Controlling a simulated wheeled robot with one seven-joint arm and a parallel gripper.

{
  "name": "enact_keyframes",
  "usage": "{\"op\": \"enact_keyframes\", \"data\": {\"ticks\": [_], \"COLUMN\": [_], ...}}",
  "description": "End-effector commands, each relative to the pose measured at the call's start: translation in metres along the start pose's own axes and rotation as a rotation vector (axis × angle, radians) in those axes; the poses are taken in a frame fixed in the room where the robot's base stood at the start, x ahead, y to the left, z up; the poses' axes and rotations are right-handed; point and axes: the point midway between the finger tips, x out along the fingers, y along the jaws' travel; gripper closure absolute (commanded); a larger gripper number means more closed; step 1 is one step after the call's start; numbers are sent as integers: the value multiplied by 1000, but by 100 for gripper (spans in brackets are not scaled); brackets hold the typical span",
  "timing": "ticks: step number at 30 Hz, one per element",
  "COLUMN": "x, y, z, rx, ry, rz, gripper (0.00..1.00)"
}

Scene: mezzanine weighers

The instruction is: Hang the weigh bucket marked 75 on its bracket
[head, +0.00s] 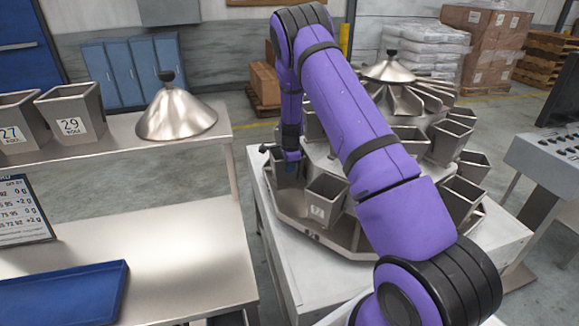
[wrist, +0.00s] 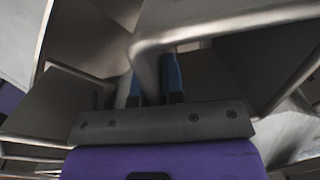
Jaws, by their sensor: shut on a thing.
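My gripper (head: 285,163) is at the left side of the round steel weigher, partly hidden by my forearm. In the wrist view its two blue fingers (wrist: 153,88) are close together on a bent steel rim. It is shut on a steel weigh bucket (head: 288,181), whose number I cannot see. The bucket is low, at the weigher's ring; whether it hangs on a bracket cannot be told. A neighbouring bucket (head: 324,200) to its right hangs on the ring and carries a label too small to read surely.
The weigher (head: 392,72) bears several other buckets around its ring, close to my arm. A steel bench at left has a shelf with buckets 27 (head: 17,125) and 29 (head: 72,117) and a steel cone (head: 176,112). A blue tray (head: 65,296) lies below.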

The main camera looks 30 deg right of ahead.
Motion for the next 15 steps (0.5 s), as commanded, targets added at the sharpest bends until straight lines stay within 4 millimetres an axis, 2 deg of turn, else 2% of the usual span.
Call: {"op": "enact_keyframes", "data": {"ticks": [12, 13, 15], "x": [6, 6, 6], "y": [0, 0, 0], "z": [0, 0, 0], "rx": [0, 0, 0], "ry": [0, 0, 0], "rz": [-2, -2, -2], "gripper": [100, 89, 73]}}
